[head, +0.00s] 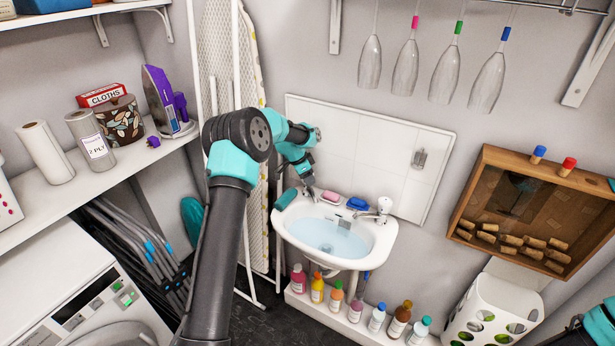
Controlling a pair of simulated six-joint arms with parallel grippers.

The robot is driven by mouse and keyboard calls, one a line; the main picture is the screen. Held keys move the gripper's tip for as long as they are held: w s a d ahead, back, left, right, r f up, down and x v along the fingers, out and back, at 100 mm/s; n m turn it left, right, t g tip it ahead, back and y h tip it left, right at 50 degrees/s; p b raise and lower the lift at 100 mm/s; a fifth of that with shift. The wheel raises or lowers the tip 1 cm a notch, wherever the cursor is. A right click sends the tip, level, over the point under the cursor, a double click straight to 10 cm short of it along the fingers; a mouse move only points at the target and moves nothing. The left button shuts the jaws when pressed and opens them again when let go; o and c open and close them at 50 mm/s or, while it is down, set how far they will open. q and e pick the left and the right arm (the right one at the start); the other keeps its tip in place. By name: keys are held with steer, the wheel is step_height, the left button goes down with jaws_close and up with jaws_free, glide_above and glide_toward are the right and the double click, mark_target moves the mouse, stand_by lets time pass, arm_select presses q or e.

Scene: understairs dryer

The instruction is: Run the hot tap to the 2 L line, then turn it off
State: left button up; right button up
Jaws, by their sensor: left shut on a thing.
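The white basin (378,246) is on the back wall and holds clear bluish water (325,238). My left gripper (312,194) is at the basin's back left corner, shut on the hot tap, which it mostly hides. The other tap (383,207), with a white top, stands at the back right of the rim and is free. I cannot make out a 2 L line or a running stream at this size. My right gripper is out of view; only part of my right arm shows at the lower right edge.
A pink soap (331,197) and a blue one (357,203) lie on the rim between the taps. A teal item (286,198) is at its left. Several bottles (355,309) stand below. A wooden cork box (525,212) hangs right; bottle-shaped glasses (405,67) hang above.

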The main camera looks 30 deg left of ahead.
arm_select(q)
steer(key=shift+m, duration=0.4)
steer(key=o, duration=0.9)
steer(key=shift+n, duration=0.5)
steer(key=shift+n+t+y, duration=0.4)
steer(key=shift+n+y, duration=0.4)
steer(key=shift+n, duration=1.5)
steer(key=shift+n+y, duration=0.5)
steer(key=shift+n, duration=0.8)
steer(key=shift+n+y, duration=0.4)
steer(key=shift+n, duration=0.5)
